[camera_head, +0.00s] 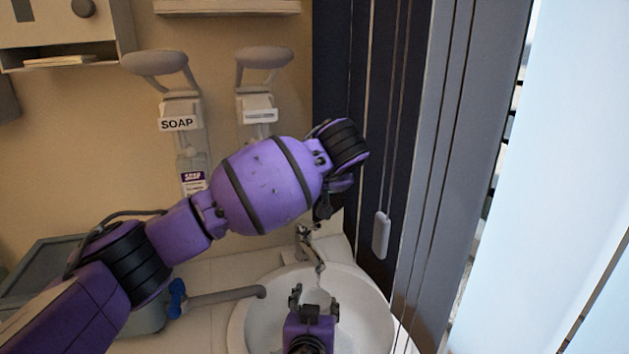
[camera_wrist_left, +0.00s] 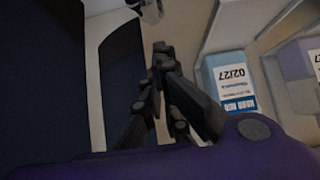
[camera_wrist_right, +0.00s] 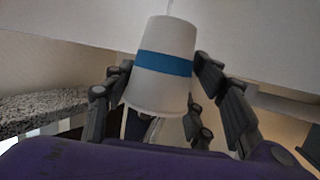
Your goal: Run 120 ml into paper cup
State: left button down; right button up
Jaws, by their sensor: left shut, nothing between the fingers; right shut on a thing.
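The white paper cup (camera_wrist_right: 165,60) with a blue band is between the fingers of my right gripper (camera_wrist_right: 160,85) in the right wrist view. My right gripper (camera_head: 315,298) is over the white basin (camera_head: 378,305) in the head view, where the cup is not clear. A metal tap (camera_head: 310,248) stands at the back of the basin, partly hidden by my left arm. A thin pale line shows above the cup; I cannot tell if it is water. My left gripper (camera_wrist_left: 161,50) is shut and empty, near a shiny metal piece (camera_wrist_left: 151,10).
A soap dispenser (camera_head: 178,124) and a second dispenser (camera_head: 257,115) hang on the wall. Labelled bottles (camera_wrist_left: 233,82) are close to the right of my left gripper. A grey bin (camera_head: 45,265) stands left, and dark panels with a cord pull (camera_head: 381,235) hang right.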

aim_at(319, 226)
pick_arm(q)
jog(key=shift+s+d+f, duration=0.15)
jog(key=shift+s+f, duration=0.25)
jog(key=shift+f, duration=0.3)
jog(key=shift+s+d+f, duration=0.15)
jog(key=shift+s+f, duration=0.25)
jog(key=shift+f, duration=0.25)
jog(key=shift+s+d+f, duration=0.3)
jog(key=shift+f, duration=0.2)
jog(key=shift+s+d+f+t, duration=0.4)
jog(key=shift+s+f+t, duration=0.4)
jog(key=shift+f+t, duration=0.1)
jog(key=shift+s+a+f+t+y, duration=0.1)
jog(key=shift+s+f+t+y, duration=0.25)
jog(key=shift+s+t+y, duration=0.1)
jog(key=shift+s+f, duration=0.4)
jog(key=shift+f, duration=0.15)
